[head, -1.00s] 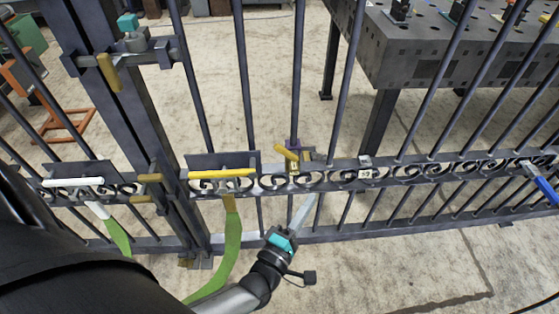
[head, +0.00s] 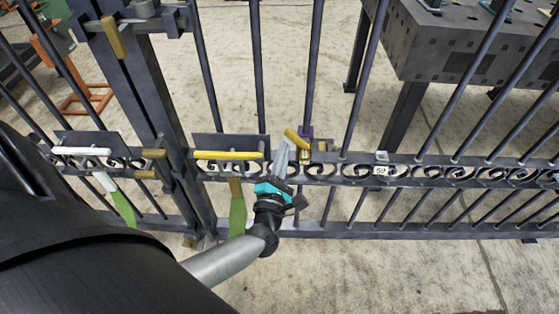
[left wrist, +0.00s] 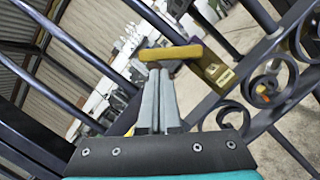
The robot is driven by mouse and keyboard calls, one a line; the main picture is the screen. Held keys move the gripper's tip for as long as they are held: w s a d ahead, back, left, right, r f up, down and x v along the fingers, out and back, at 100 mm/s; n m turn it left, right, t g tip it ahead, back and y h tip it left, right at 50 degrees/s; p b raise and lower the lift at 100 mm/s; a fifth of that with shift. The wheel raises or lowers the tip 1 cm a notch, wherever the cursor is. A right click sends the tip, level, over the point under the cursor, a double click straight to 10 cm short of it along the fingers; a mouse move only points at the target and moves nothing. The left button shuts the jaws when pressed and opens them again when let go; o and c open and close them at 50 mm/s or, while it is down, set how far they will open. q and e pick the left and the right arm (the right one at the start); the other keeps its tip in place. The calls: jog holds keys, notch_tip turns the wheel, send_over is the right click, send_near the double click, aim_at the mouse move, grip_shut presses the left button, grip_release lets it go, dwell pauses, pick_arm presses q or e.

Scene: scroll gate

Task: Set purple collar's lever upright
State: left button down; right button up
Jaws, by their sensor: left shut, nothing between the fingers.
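The purple collar (head: 307,131) sits around a gate bar at the middle rail. Its yellow lever (head: 296,139) is tilted, slanting from upper left to lower right, with a brass-coloured block (head: 304,154) below. My left gripper (head: 281,155) is shut and empty, its grey fingers pointing up just left of the lever. In the left wrist view the fingers (left wrist: 160,75) end right at the yellow lever's bar (left wrist: 171,52); I cannot tell whether they touch. The brass block (left wrist: 212,70) is beside it. My right gripper is not in view.
The scrolled gate rail (head: 440,170) runs across, with upright bars close by. A long yellow handle (head: 228,155) and a white handle (head: 82,151) sit to the left. A small white tag (head: 380,170) is right of the collar. A dark perforated table (head: 460,55) stands behind the gate.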

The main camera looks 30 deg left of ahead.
aim_at(296, 140)
pick_arm(q)
jog(key=shift+w+a+r, duration=0.1)
jog(key=shift+w+a, duration=0.1)
jog(key=shift+w, duration=0.2)
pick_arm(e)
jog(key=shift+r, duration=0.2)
